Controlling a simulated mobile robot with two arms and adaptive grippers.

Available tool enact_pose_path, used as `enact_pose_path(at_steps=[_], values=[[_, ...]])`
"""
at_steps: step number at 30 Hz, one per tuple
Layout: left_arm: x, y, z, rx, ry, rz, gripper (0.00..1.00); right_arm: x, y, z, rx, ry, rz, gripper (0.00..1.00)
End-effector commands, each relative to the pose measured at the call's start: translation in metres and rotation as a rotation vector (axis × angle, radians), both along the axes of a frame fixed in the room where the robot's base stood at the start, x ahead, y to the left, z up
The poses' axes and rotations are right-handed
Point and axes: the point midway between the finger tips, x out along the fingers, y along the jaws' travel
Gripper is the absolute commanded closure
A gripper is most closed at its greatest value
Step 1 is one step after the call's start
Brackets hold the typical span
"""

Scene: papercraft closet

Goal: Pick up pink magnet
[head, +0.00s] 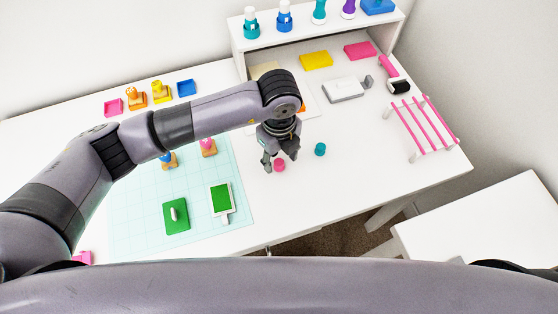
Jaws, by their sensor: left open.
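A small round pink magnet (279,165) lies on the white table, right of the light blue cutting mat. My left gripper (280,163) points down just above and around it, with its fingers spread. The fingers look to be on either side of the magnet; I cannot tell whether they touch it. A similar teal round piece (320,149) lies on the table a little to the right of the gripper. My right gripper does not show in the head view.
A cutting mat (135,219) holds green blocks and stamps at left. A pink-barred rack (426,125) stands at the right, and a white shelf (320,27) with bottles stands at the back. The white table (350,183) is clear in front of the teal piece.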

Motion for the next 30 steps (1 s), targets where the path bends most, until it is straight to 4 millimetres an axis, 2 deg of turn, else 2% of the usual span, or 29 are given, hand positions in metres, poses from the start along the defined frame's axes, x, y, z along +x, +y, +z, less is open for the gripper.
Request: enact_pose_path(at_steps=[3,6,13,30], values=[[0.0,0.0,-0.015,0.002,0.003,0.001,0.54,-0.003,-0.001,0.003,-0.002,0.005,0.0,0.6],[0.0,0.0,-0.022,0.0,0.0,0.001,0.54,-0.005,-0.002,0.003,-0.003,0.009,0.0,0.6],[0.0,0.0,-0.023,0.0,0.0,0.0,0.54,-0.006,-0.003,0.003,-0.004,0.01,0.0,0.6],[0.0,0.0,-0.022,0.0,0.0,0.0,0.92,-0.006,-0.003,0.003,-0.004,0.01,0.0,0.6]])
